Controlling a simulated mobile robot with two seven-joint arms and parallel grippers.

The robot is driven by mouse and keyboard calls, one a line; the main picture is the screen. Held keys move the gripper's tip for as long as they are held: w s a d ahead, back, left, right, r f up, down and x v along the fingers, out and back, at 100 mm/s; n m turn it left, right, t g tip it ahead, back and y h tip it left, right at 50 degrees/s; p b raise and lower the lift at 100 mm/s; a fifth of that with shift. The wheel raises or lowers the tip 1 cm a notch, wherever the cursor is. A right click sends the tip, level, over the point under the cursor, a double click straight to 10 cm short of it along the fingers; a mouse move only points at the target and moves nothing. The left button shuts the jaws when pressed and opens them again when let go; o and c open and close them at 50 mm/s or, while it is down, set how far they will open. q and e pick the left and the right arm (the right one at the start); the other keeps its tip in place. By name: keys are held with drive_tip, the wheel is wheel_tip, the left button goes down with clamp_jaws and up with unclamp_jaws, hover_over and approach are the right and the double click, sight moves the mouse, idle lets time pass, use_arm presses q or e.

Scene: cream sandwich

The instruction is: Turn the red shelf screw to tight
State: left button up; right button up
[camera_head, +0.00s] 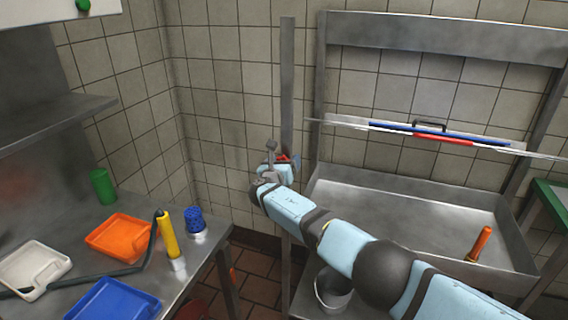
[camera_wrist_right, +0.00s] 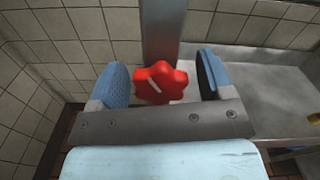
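The red shelf screw (camera_wrist_right: 161,83) is a lobed red knob with a pale mark on its face. In the right wrist view it sits in front of a vertical metal post (camera_wrist_right: 161,30), between the two blue fingers of my right gripper (camera_wrist_right: 163,82). The fingers are spread, with a gap on each side of the knob. In the head view my right gripper (camera_head: 272,165) is at the post, and only a bit of the red screw (camera_head: 283,158) shows behind it. My left gripper is not in view.
A metal sink (camera_head: 400,205) stands right of the post, with an orange-handled tool (camera_head: 479,243) in it. A wall shelf (camera_head: 430,133) holds blue and red items. The left table holds an orange tray (camera_head: 100,236), a blue tray (camera_head: 95,306) and a yellow-handled tool (camera_head: 168,234).

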drive_tip(key=c, duration=0.8)
drive_tip(key=m+b, duration=0.2)
drive_tip(key=shift+f+m+b, duration=0.3)
drive_tip(key=shift+m, duration=0.1)
drive_tip(key=shift+r+m+b, duration=0.1)
drive_tip(key=shift+m+b, duration=0.2)
drive_tip(key=shift+m, duration=0.1)
drive_tip(key=shift+r+m, duration=0.1)
drive_tip(key=shift+m, duration=0.2)
drive_tip(key=shift+r, duration=0.1)
drive_tip(key=o, duration=0.9)
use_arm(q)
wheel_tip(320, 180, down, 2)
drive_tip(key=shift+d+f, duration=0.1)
use_arm(e)
drive_tip(key=shift+s, duration=0.1)
